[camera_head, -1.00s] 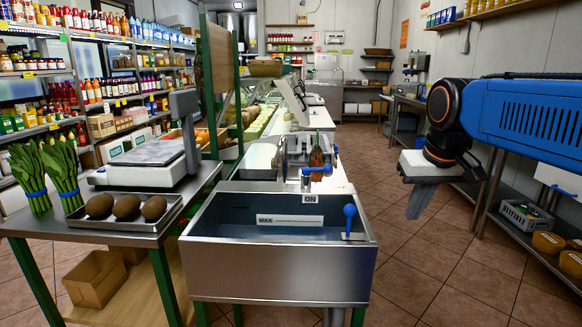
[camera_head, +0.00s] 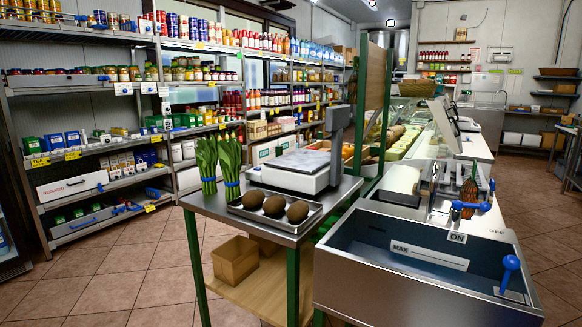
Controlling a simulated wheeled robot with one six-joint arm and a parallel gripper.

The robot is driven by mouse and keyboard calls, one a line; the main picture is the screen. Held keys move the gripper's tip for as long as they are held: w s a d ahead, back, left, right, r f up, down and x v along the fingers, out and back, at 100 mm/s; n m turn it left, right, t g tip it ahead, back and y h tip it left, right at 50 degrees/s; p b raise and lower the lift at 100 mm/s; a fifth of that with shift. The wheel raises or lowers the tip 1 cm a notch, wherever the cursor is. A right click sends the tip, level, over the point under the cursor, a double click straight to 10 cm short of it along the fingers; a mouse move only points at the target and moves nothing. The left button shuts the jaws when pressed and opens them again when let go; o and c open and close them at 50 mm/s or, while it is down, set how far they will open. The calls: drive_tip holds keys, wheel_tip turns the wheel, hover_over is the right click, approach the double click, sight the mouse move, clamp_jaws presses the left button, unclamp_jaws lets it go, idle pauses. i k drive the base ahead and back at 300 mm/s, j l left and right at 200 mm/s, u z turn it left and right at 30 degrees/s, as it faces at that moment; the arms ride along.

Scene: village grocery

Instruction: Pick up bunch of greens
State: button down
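Two bunches of greens stand upright at the left end of the steel table (camera_head: 318,207), each tied with a blue band. The left bunch of greens (camera_head: 207,160) is at the table's left edge. The right bunch of greens (camera_head: 230,164) stands close beside it, behind the left end of a tray. My gripper and arm are outside the view now, so whether the gripper is open or shut does not show.
The tray (camera_head: 236,211) holds three brown round items (camera_head: 274,205). A scale (camera_head: 303,167) stands behind it. A steel sink (camera_head: 420,300) is at the right front. Cardboard boxes (camera_head: 235,259) sit on the lower shelf. Open tiled floor (camera_head: 100,285) lies left of the table.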

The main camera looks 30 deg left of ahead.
sight(206, 152)
drive_tip(key=u, duration=1.65)
drive_tip(key=i+j+z, duration=0.15)
drive_tip(key=i, duration=0.4)
